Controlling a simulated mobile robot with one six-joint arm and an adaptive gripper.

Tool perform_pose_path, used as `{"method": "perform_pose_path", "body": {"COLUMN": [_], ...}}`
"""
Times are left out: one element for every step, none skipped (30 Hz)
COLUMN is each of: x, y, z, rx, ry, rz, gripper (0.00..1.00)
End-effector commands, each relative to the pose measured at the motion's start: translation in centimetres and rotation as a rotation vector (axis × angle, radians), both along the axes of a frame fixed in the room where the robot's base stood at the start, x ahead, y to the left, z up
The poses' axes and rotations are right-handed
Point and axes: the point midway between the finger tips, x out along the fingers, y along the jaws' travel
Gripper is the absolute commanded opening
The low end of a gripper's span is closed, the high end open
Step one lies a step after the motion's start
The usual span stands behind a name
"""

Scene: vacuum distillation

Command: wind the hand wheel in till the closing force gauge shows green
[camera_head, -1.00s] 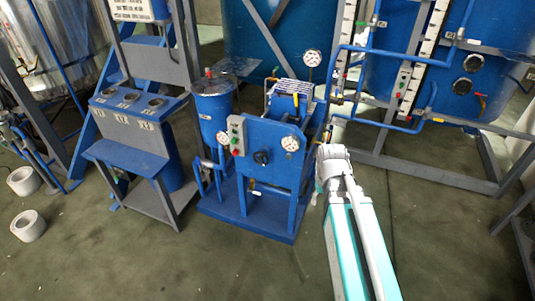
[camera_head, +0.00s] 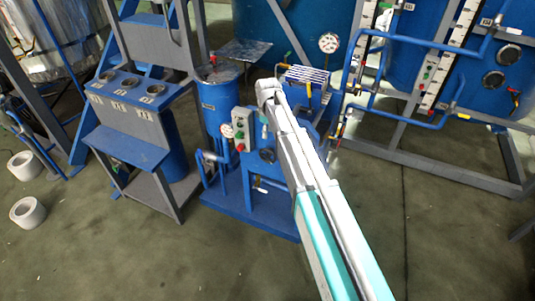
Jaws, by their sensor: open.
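The blue press-like unit (camera_head: 262,199) stands on a blue base plate in the middle of the view. Its dark hand wheel (camera_head: 267,155) shows on the front face, just left of my arm and partly covered by it. The front-face gauge right of the wheel is hidden behind my arm, so its reading cannot be seen. My gripper (camera_head: 264,130) is small and partly hidden below my white wrist, in front of the unit's upper face. It appears just above the hand wheel, open and apparently empty. I cannot tell its distance from the wheel.
A grey control box (camera_head: 239,127) with coloured buttons sits left of the wheel, beside a blue cylinder (camera_head: 219,96). A round gauge (camera_head: 329,43) stands behind. A blue-topped stand (camera_head: 125,150) is to the left, pipework (camera_head: 375,108) to the right. The front floor is clear.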

Motion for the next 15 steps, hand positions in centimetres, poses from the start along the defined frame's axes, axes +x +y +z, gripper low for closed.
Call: {"method": "perform_pose_path", "body": {"x": [0.03, 0.01, -0.02, -0.04, -0.04, -0.07, -0.08, -0.09, -0.1, -0.11, -0.13, -0.14, -0.14, -0.16, -0.16], "y": [0.04, 0.03, 0.02, 0.04, 0.06, 0.1, 0.14, 0.17, 0.22, 0.24, 0.28, 0.31, 0.33, 0.36, 0.37], "z": [0.0, 0.0, 0.01, 0.01, 0.01, 0.01, 0.01, 0.01, -0.01, -0.03, -0.07, -0.13, -0.2, -0.28, -0.4], "rx": [0.0, 0.0, 0.0, 0.0, 0.0, 0.0, 0.0, 0.0, 0.0, 0.0, 0.0, 0.0, 0.0, 0.0, 0.0], "ry": [0.0, 0.0, 0.0, 0.0, 0.0, 0.0, 0.0, 0.0, 0.0, 0.0, 0.0, 0.0, 0.0, 0.0, 0.0], "rz": [0.002, 0.002, 0.002, 0.002, 0.002, 0.002, 0.002, 0.003, 0.003, 0.003, 0.004, 0.004, 0.004, 0.004, 0.004], "gripper": [0.54, 0.54, 0.54, 0.54, 0.54, 0.54, 0.54, 0.54, 0.54, 0.54, 0.54, 0.54, 0.54, 0.54, 0.54]}}
